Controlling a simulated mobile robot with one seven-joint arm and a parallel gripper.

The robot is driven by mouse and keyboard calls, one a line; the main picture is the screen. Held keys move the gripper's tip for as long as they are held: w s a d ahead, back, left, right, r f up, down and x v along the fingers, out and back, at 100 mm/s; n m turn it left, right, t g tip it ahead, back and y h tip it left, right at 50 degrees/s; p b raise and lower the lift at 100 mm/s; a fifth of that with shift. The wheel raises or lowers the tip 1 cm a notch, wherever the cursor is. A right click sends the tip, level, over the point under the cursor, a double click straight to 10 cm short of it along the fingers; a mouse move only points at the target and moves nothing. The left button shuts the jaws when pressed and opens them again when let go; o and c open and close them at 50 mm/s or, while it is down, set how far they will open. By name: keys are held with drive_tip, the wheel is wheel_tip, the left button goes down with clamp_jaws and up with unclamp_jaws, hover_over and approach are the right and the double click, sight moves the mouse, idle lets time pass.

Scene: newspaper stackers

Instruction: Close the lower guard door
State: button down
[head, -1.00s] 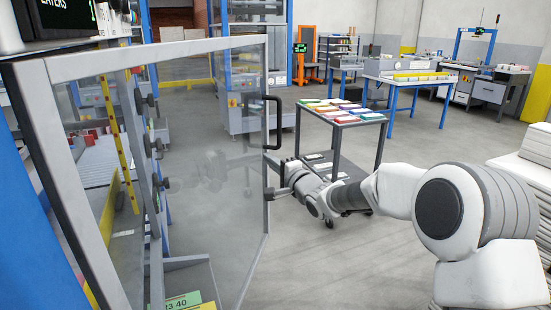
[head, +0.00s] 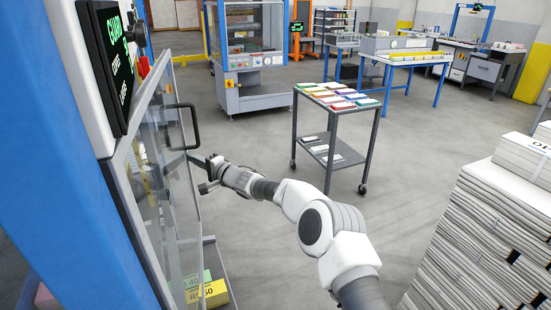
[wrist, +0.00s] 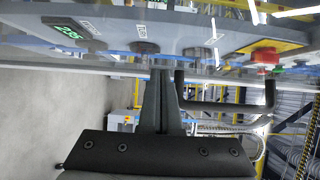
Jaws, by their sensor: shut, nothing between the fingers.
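The guard door (head: 142,222) is a clear panel in a grey frame at the left of the head view, seen nearly edge-on. Its black handle (head: 196,127) is on the free edge and also shows in the wrist view (wrist: 228,106). My gripper (head: 188,156) is shut and empty, just below the handle, with its fingertips at the door's free edge. In the wrist view the shut fingers (wrist: 162,75) reach the grey door frame beside the handle, not around it. I cannot tell whether they press on it.
A black display with green text (head: 110,62) is on the machine above the door. A yellow box (head: 214,293) shows low by the door. A trolley with coloured stacks (head: 336,113) stands beyond my arm. Newspaper stacks (head: 480,235) stand at right. Floor between is clear.

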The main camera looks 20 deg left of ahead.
drive_tip(key=s+a+b, duration=0.1)
drive_tip(key=s+a, duration=0.4)
drive_tip(key=a, duration=0.2)
drive_tip(key=shift+s+a, duration=0.15)
drive_tip(key=shift+s, duration=0.35)
drive_tip(key=w+v, duration=0.1)
drive_tip(key=v, duration=1.6)
drive_tip(key=shift+d+p, duration=0.35)
drive_tip(key=shift+d, duration=0.15)
drive_tip(key=shift+r, duration=0.15)
